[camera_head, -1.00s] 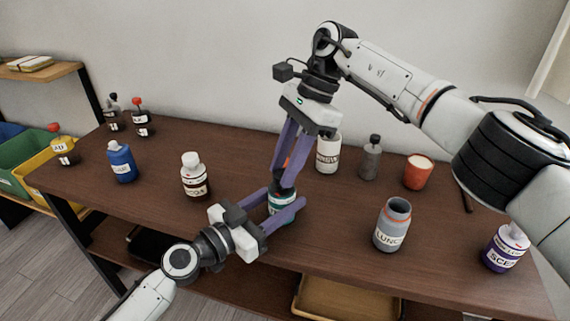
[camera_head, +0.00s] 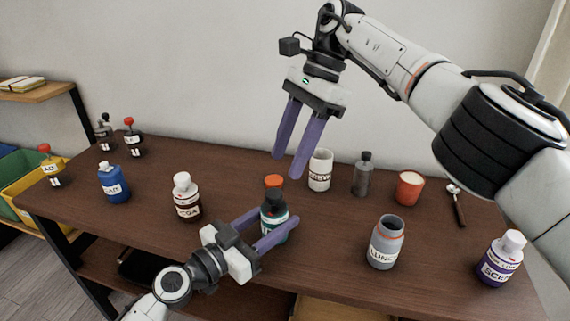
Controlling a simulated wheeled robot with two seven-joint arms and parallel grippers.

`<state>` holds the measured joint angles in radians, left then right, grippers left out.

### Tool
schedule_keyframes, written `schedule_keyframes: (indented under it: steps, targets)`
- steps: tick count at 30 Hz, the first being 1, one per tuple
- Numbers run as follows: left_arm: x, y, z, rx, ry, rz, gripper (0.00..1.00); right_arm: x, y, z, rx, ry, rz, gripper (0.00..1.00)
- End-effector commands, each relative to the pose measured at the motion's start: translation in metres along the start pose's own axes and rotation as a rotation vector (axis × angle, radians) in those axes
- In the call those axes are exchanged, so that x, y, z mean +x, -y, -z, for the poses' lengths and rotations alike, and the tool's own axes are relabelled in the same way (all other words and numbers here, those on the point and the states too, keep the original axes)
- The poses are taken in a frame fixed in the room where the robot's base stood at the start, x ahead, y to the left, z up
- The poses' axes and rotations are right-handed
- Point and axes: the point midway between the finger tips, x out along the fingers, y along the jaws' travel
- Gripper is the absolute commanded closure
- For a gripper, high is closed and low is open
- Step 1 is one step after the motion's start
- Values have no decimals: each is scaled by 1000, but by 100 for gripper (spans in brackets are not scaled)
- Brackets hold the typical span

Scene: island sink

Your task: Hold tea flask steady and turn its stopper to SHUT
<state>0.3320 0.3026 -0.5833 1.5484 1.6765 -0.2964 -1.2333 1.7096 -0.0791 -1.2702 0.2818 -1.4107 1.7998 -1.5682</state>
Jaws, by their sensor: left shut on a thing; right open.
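A teal flask (camera_head: 273,231) with a dark stopper (camera_head: 273,198) stands upright near the middle of the table. Its label is mostly hidden, so I cannot read it or tell which way the stopper is turned. My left gripper (camera_head: 277,217) is shut on the flask's body from the front left. My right gripper (camera_head: 289,164) is open and empty, pointing down above and slightly right of the stopper, clear of it.
An orange-topped item (camera_head: 274,181) stands close behind the flask. A brown-and-white bottle (camera_head: 186,198) is to the left, a grey open jar (camera_head: 385,243) to the right. A white container (camera_head: 320,171), grey bottle (camera_head: 362,176) and orange cup (camera_head: 409,188) stand behind. A spoon (camera_head: 458,205) lies farther right.

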Motion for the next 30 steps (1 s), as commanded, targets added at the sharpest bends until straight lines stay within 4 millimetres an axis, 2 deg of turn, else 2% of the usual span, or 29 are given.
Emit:
schedule_keyframes:
  steps: [13, 14, 18, 26, 30]
  targets:
    - [0, 0, 0, 0, 0, 0, 81, -3, 0, 0, -1, 0, 0, 53]
    - [0, 0, 0, 0, 0, 0, 54, -3, 0, 0, -1, 0, 0, 53]
    - [0, 0, 0, 0, 0, 0, 34, -3, 0, 0, -1, 0, 0, 53]
    - [0, 0, 0, 0, 0, 0, 34, -3, 0, 0, 0, 0, 0, 53]
    - [-11, 1, -1, 0, 1, 2, 34, -3, 0, 0, 0, 0, 0, 53]
